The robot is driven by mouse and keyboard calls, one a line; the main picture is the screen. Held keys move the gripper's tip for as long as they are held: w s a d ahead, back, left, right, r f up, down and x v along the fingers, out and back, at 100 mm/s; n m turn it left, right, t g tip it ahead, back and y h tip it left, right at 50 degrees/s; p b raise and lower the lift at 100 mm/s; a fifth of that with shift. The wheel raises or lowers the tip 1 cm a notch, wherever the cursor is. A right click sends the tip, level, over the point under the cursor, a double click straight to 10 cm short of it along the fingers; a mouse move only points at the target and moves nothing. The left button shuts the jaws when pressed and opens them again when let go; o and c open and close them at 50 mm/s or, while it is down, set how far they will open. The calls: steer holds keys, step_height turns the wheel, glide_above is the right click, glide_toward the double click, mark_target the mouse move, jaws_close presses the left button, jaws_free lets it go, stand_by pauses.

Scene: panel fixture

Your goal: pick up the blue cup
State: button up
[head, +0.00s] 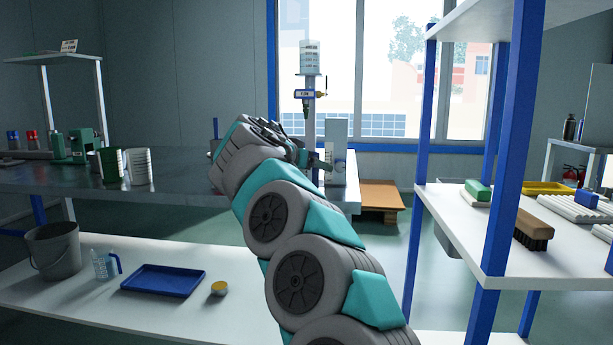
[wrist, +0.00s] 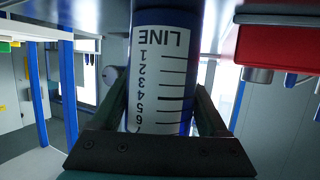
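My gripper (wrist: 161,105) has a dark finger on each side of a blue cylinder with a white scale label (wrist: 160,75). The label reads LINE and numbers, upside down. The fingers lie close along its sides; I cannot tell whether they press on it or whether this is the blue cup. In the head view my gripper (head: 318,161) is at the right end of the grey table, beside a whitish upright piece (head: 336,145). A clear measuring jug with a blue handle (head: 106,264) stands on the lower shelf, far from my gripper.
The grey table (head: 80,178) bears green and white containers (head: 125,166) at left. Below are a bucket (head: 54,250), a blue tray (head: 163,281) and a small yellow-topped tin (head: 219,289). A blue-posted shelf (head: 500,150) holding a brush (head: 533,229) stands at right.

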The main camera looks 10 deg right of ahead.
steer(key=c, duration=1.1)
